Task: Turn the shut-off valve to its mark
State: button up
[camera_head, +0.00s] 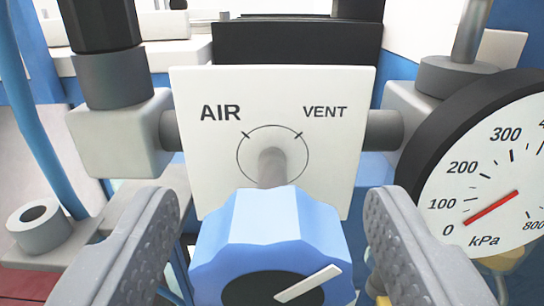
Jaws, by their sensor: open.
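The shut-off valve's blue knob (262,222) shows at the bottom centre, on a grey stem (272,168) out of a white plate (340,185). The knob's black face carries a white pointer line (310,284) slanting up to the right. The plate bears the words AIR at upper left and VENT at upper right, with a tick for each on a thin circle around the stem. My gripper (265,240) is open, with one grey finger on each side of the knob. A gap shows between each finger and the knob. The knob's lower edge is cut off.
A round pressure gauge (500,180) in kPa stands close on the right, its red needle near the low end. Grey pipe fittings (115,130) flank the plate. A blue hose (38,120) runs down the left, near a grey ring (38,225).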

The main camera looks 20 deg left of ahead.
jog(key=shift+x, duration=1)
jog(key=c, duration=1)
